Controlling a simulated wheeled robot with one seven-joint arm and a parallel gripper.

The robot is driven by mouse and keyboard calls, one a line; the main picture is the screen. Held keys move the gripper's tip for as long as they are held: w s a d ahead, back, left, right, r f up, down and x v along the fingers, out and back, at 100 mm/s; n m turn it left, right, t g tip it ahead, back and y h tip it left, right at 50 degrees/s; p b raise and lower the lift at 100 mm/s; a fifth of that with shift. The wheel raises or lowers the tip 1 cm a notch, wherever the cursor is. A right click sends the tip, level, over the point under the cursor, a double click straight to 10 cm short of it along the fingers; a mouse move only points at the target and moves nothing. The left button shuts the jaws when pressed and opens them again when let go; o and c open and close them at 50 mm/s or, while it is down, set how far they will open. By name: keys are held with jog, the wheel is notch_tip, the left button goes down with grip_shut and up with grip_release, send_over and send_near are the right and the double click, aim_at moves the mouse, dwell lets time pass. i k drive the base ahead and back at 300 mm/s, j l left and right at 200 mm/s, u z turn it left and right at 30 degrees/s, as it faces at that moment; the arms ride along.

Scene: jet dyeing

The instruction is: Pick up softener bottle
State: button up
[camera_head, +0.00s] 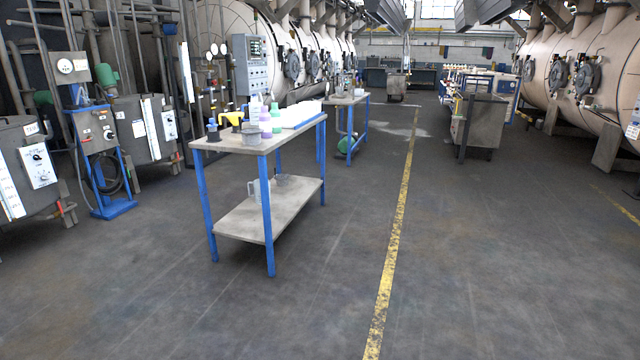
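Several small bottles and containers stand close together on top of the blue-legged table (222,145) left of centre. Among them are a bottle with a lilac body (265,122), another lilac and pale bottle (276,117) beside it, and a clear, whitish bottle (255,107) behind. No label can be read, so I cannot tell which one is the softener bottle. A yellow and dark item (232,118) and a grey round container (250,136) are near them. My gripper is not in view.
A white tray (300,113) lies on the table's right part; a jug (254,190) is on its lower shelf (240,222). A second table (346,100) stands behind. Tanks and a blue-framed control stand (98,130) line the left.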

aim_at(265, 118)
jog(key=i, duration=2)
jog(key=i+l+u, duration=0.3)
jog(key=i, duration=0.3)
jog(key=i+l+u, duration=0.3)
jog(key=i, duration=0.25)
jog(key=i+l+u, duration=0.3)
jog(key=i, duration=0.25)
